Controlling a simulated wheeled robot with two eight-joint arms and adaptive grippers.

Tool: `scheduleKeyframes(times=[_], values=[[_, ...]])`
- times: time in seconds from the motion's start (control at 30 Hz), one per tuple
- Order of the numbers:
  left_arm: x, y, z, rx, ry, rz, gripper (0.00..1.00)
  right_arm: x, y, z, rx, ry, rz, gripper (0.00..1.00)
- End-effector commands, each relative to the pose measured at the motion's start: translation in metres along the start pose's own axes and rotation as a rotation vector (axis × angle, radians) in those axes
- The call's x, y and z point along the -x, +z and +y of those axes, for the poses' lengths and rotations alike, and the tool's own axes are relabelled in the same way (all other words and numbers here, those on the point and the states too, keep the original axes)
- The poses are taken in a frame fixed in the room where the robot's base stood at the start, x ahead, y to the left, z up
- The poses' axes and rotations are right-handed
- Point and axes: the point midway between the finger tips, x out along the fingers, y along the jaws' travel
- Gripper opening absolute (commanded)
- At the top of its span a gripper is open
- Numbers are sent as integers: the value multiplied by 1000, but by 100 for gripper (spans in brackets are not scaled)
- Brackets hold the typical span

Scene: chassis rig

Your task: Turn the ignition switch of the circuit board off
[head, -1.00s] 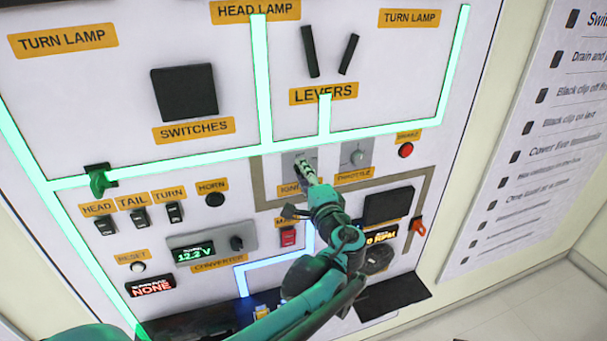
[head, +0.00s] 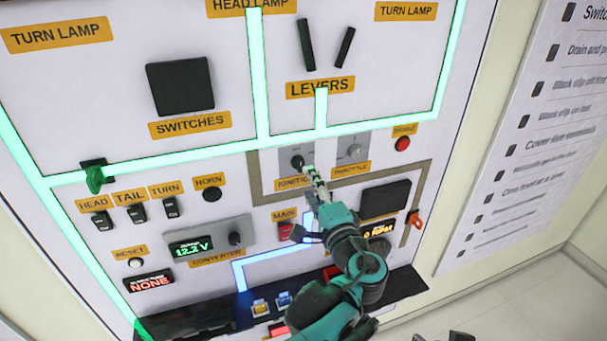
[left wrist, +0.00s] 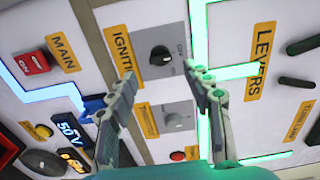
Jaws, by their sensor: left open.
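The ignition switch is a black rotary knob (head: 297,162) on a grey plate above the orange ignition label (head: 291,184), on the white circuit board (head: 215,75). In the left wrist view the knob (left wrist: 160,55) shows between and beyond the fingertips. Which mark the knob points at is too small to read. My left gripper (head: 309,173) is open and empty, just below and right of the knob in the head view. In the left wrist view its fingers (left wrist: 160,73) are apart with nothing between them. A small grey and black piece at the head view's bottom edge may be my right gripper.
A red button (head: 403,144) is further right. The red main switch (head: 290,231) lies below the ignition. Green and blue lit strips run across the board. The floor at right is clear.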

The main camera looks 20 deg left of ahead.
Motion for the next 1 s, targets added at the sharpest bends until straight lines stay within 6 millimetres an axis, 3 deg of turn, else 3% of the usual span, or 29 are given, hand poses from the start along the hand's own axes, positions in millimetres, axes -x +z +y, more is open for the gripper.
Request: scheduleKeyframes(times=[0.1,0.3,0.77,0.87,0.97,1.0], values=[[22,-1,0,0,0,4,50,0,0,0,0,0,0,54],[40,0,0,0,0,1,50,0,0,0,0,0,0,54],[41,1,1,1,2,-1,50,0,0,0,0,0,0,54],[36,11,13,14,38,-13,50,-4,3,0,0,0,0,54],[28,39,48,62,151,-47,50,-14,10,0,0,0,0,54],[26,54,70,95,219,-66,50,-20,15,0,0,0,0,54]])
